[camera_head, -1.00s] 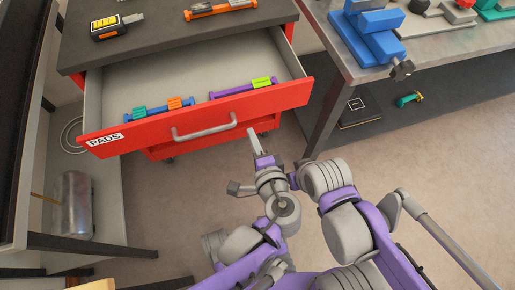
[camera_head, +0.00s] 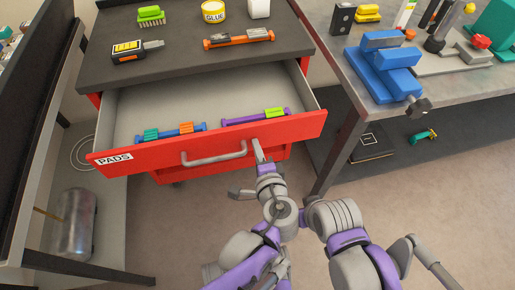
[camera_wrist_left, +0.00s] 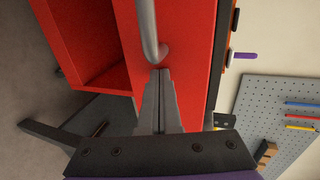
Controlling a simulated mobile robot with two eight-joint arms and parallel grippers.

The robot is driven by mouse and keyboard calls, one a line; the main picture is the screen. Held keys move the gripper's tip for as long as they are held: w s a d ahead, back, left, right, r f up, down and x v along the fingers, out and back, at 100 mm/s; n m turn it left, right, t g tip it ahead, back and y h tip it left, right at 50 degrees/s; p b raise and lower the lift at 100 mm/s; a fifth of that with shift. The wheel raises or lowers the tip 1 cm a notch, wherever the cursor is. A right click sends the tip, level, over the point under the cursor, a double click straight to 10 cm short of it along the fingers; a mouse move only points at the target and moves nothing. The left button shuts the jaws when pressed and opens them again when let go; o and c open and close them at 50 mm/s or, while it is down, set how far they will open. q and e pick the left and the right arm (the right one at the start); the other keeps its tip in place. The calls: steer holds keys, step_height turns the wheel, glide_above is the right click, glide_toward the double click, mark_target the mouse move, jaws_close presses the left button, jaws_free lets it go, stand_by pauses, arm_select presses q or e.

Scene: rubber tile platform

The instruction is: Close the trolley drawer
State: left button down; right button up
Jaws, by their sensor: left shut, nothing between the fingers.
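The red trolley drawer (camera_head: 300,129), labelled PADS, stands pulled out from the red trolley under its dark top. Its grey bar handle (camera_head: 214,158) is on the front. Inside lie a blue bar (camera_head: 164,134) with teal and orange pads and a purple bar (camera_head: 240,121) with a green pad. My left gripper (camera_head: 257,148) is shut and empty, its tips at the drawer front just right of the handle. In the left wrist view the shut fingers (camera_wrist_left: 159,80) point at the red front beside the handle's end; whether they touch is unclear. My right gripper is not visible.
The trolley top (camera_head: 185,50) carries an orange tool (camera_head: 238,39), a yellow-black tool (camera_head: 136,50) and a glue tin (camera_head: 213,11). A metal bench (camera_head: 350,70) with a blue vise (camera_head: 385,68) stands close right. A shelf with a metal cylinder (camera_head: 75,220) is at left.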

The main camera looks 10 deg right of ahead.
arm_select(q)
steer(key=p, duration=0.2)
glide_above(242, 104)
steer(key=shift+s, duration=0.1)
